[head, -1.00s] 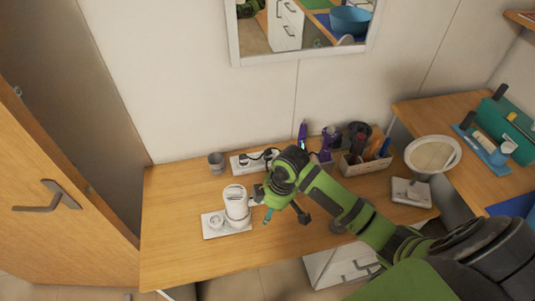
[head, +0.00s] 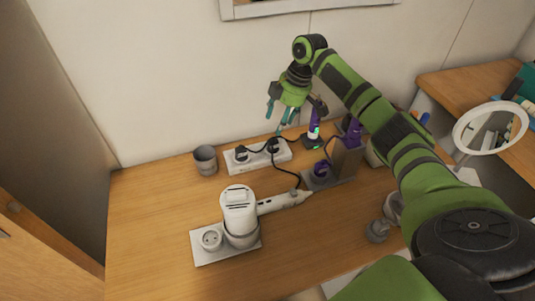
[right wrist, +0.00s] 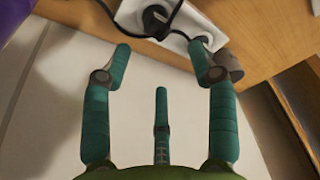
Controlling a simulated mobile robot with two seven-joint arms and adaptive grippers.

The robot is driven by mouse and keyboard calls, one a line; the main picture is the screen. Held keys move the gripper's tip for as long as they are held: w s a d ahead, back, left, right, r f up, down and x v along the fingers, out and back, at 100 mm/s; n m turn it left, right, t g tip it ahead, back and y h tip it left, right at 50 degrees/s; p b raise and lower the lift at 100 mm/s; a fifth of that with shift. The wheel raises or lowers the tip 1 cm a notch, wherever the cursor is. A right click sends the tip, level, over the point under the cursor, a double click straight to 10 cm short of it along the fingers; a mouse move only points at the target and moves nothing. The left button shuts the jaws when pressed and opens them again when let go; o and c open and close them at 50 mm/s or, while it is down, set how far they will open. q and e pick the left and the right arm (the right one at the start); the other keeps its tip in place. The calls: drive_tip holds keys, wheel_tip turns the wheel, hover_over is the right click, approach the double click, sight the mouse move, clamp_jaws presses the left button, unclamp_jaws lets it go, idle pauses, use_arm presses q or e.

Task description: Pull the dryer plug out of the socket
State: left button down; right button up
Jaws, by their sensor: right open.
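The white socket strip (head: 259,155) lies near the wall with two black plugs in it. The right-hand plug (head: 272,146) has a black cord that appears to run down to the white hair dryer (head: 240,208), which rests in its stand. My right gripper (head: 283,112) is open and empty, above and behind the strip near the wall. In the right wrist view, its teal fingers (right wrist: 161,65) are spread, with this plug (right wrist: 155,18) beyond them at the top. The other plug (right wrist: 202,41) shows near the right finger. My left gripper is not in view.
A grey cup (head: 205,160) stands left of the strip. A purple device on a charging base (head: 311,141) and a grey holder (head: 340,165) are to the right. A round mirror (head: 490,128) stands farther right. The table's front left is clear.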

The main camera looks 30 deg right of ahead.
sight(274, 138)
drive_tip(key=shift+p+x, duration=0.35)
drive_tip(key=shift+x, duration=0.6)
drive_tip(key=p+x, duration=0.1)
drive_tip(key=x, duration=0.4)
drive_tip(key=shift+s+f, duration=0.15)
drive_tip(key=shift+f, duration=0.05)
clamp_jaws()
